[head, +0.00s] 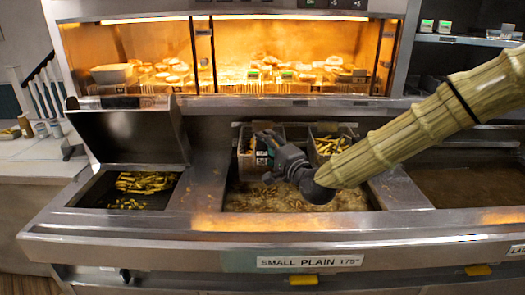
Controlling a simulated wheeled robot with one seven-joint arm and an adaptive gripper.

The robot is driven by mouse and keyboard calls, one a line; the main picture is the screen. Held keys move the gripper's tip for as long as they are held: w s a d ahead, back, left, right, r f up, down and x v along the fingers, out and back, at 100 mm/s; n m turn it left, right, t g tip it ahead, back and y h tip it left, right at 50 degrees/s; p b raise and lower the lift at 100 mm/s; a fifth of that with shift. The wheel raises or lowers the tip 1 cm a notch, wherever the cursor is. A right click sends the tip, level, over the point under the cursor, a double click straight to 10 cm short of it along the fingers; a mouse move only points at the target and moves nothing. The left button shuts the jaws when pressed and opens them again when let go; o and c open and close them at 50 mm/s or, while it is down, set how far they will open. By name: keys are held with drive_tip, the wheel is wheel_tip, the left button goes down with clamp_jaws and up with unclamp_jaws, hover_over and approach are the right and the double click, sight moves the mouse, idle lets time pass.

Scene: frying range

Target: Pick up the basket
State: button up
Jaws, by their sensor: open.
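Two wire baskets stand at the back of the middle fryer vat, which is full of bubbling oil. The left basket (244,163) is partly hidden behind my gripper (264,143). The right basket (330,146) holds yellow-brown fried pieces, and my arm partly covers its front. My gripper is open, with its fingers in front of or at the right part of the left basket. I cannot tell whether they touch it.
A tray with fries (145,182) lies left of the vat under a raised metal hood (130,133). A lit warming cabinet (225,55) spans the back. Another vat (465,187) is at the right. The steel front ledge (150,228) is clear.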

drive_tip(key=shift+x, duration=0.95)
drive_tip(key=shift+c, duration=0.4)
clamp_jaws()
